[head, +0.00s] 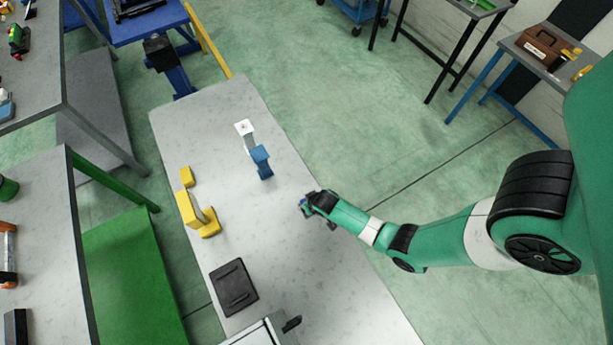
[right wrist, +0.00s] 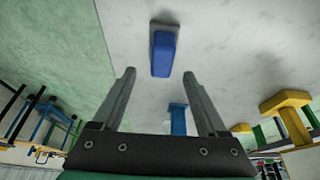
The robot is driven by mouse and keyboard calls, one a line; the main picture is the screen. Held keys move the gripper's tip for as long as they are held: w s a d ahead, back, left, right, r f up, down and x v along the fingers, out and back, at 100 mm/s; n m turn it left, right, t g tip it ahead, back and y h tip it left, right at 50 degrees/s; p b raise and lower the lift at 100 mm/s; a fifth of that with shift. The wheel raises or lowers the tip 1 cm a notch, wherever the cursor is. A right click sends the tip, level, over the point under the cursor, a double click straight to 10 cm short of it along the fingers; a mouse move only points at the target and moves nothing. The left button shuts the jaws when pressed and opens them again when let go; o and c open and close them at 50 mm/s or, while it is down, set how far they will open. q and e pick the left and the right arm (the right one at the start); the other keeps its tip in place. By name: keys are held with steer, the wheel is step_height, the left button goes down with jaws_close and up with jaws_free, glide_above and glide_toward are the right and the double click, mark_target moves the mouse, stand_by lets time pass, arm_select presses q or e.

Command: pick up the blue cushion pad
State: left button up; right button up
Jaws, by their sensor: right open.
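The blue cushion pad (right wrist: 163,54) is a small, bright blue, rounded block on the grey table in the right wrist view. It lies just beyond my right gripper's fingertips, roughly in line with the gap between them, with a dark piece at its far end. In the head view a bit of blue (head: 303,203), apparently the pad, shows at the tip of my right gripper (head: 312,205), mostly hidden by it. In the right wrist view my right gripper (right wrist: 158,78) is open with nothing between its fingers. My left gripper is not in view.
A blue upright block (head: 260,160) stands beside a white piece (head: 245,130) on the table (head: 280,260). Yellow parts (head: 190,208) stand at the left, with a black tray-like plate (head: 233,287) nearer. The table around the right gripper looks mostly clear.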

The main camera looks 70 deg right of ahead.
steer(key=b+x, duration=0.2)
steer(key=x, duration=0.1)
steer(key=b+x, duration=0.1)
steer(key=shift+a+f+b, duration=0.25)
steer(key=shift+f+b, duration=0.1)
steer(key=shift+f, duration=0.05)
steer(key=shift+d+f, duration=0.15)
steer(key=shift+f, duration=0.05)
steer(key=shift+r, duration=0.15)
jaws_close()
